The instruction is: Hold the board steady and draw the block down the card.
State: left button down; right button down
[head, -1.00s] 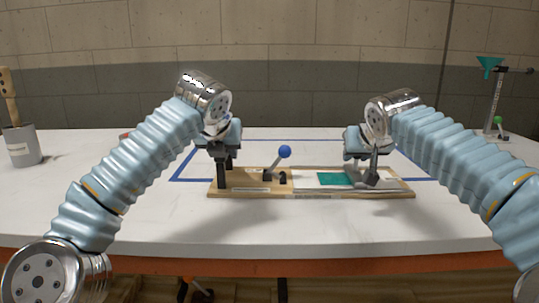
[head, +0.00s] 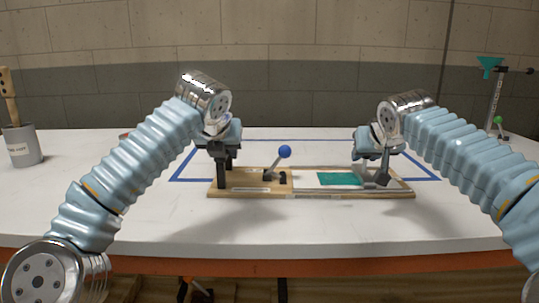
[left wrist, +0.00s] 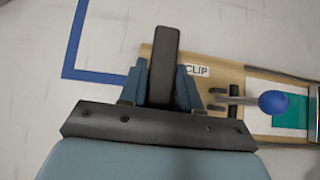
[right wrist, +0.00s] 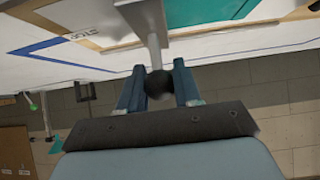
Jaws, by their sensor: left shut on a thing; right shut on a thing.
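The wooden board (head: 252,184) lies on the white table, with a white card (head: 305,181) on its right half and a teal patch (head: 340,179) on the card. My left gripper (head: 223,164) is shut on the dark upright post (left wrist: 163,65) at the board's left end. My right gripper (head: 373,155) is shut on the dark knob (right wrist: 158,84) of the grey block (head: 380,179), which is tilted at the right part of the card. Its lower edge contact is too small to tell. A blue-knobbed lever (head: 285,152) stands mid-board, beside the CLIP label (left wrist: 197,71).
Blue tape (head: 180,168) outlines an area around the board. A grey cup (head: 22,146) with a wooden tool stands far left, and a stand with a teal funnel (head: 489,64) far right. The table front is clear.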

pick_arm(q)
jog(key=shift+a, duration=0.1)
pick_arm(e)
jog(key=shift+d, duration=0.2)
jog(key=shift+d, duration=1)
jog(key=shift+d, duration=0.3)
jog(key=c, duration=0.7)
grip_release()
jog(key=shift+a, duration=0.1)
